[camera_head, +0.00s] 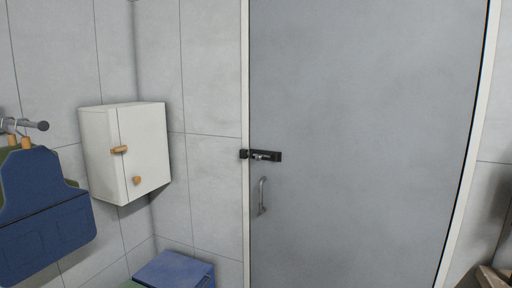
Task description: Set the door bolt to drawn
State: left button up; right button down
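The door bolt (263,156) is a small dark bolt with a metallic rod and knob, mounted at the left edge of the grey door (370,130). Its dark left end reaches over the pale door frame (246,80). The bolt is too small in view to tell for sure whether its rod sits in the keeper. A metal pull handle (262,196) is on the door just below the bolt. Neither of my grippers is in view.
A white wall cabinet (145,150) with wooden knobs hangs left of the door. A blue box (175,270) stands low below the cabinet. A wooden object (492,277) shows at bottom right.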

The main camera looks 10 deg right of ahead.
aim_at(258, 157)
jog(key=i, duration=1.45)
